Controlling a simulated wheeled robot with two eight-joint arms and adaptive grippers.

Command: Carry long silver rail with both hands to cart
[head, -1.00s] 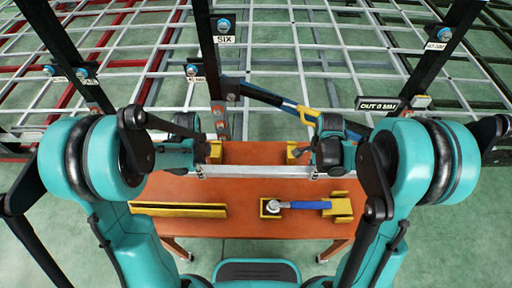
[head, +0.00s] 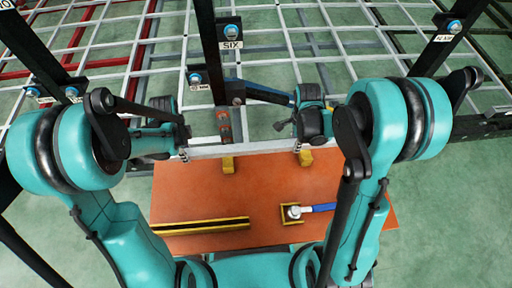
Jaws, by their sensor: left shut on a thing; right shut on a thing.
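The long silver rail (head: 240,149) runs left to right near the far edge of the orange-topped table (head: 200,195), which may be the cart. The rail appears raised, just beyond two yellow brackets (head: 228,163) at that edge. My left gripper (head: 183,152) is shut on the rail's left part. My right gripper (head: 299,145) is shut on its right part. The fingertips are small and partly hidden by the gripper bodies. I cannot tell the exact gap between rail and brackets.
A long yellow-edged channel (head: 200,226) lies on the tabletop at front left. A blue-handled hammer (head: 318,208) rests in a yellow holder at right. Beyond the table stand dark posts (head: 209,60) and a white grid rack (head: 310,50). Green floor is open at right.

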